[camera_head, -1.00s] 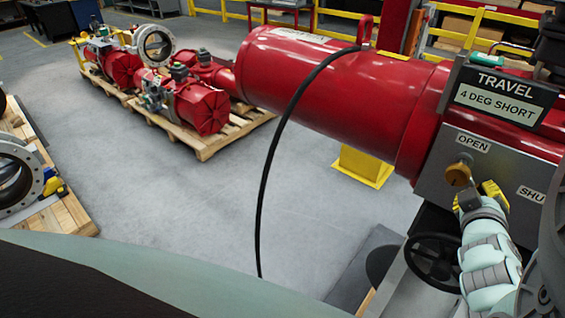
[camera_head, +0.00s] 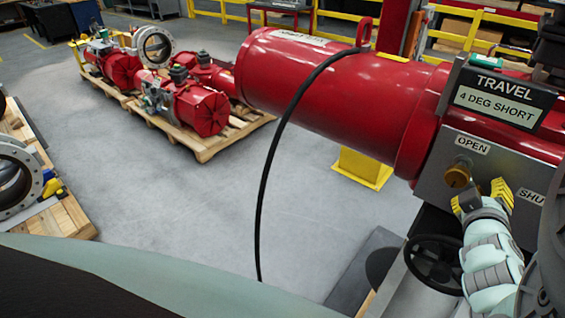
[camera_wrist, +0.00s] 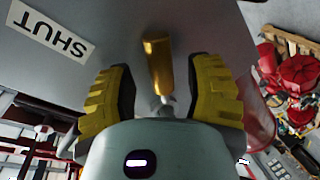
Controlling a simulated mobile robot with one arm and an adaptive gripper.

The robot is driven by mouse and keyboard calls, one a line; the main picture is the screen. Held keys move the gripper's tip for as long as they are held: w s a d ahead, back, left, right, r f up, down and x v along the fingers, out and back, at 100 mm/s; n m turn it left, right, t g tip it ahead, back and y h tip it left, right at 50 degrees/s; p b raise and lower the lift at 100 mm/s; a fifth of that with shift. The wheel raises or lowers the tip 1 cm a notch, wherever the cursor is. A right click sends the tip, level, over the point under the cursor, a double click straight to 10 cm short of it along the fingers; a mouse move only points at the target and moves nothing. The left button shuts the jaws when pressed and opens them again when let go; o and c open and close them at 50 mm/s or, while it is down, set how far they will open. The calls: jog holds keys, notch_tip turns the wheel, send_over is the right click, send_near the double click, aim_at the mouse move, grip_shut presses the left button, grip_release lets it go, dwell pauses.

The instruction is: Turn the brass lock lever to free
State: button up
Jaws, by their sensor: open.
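The brass lock lever (camera_head: 457,176) is on the grey panel (camera_head: 505,180) at the right of the head view, below the OPEN label (camera_head: 472,145). In the wrist view the brass lever (camera_wrist: 158,66) shows as a long bar with a thin silver piece at its lower end. My gripper (camera_head: 482,197) has yellow ribbed fingers spread apart, just below and right of the lever. In the wrist view my gripper (camera_wrist: 160,85) has one finger on each side of the lever, with gaps to both. The lever's contact with the panel is partly hidden.
A sign reading TRAVEL 4 DEG SHORT (camera_head: 498,98) is above the panel. The SHUT label (camera_wrist: 51,37) is left of the lever in the wrist view. A black handwheel (camera_head: 434,263) is below. The red cylinder (camera_head: 335,95) and a hanging black cable (camera_head: 268,170) are left.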

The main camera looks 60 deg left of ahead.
jog(key=v, duration=0.7)
jog(key=shift+s, duration=0.2)
jog(key=shift+d+r, duration=0.1)
dwell(0.6)
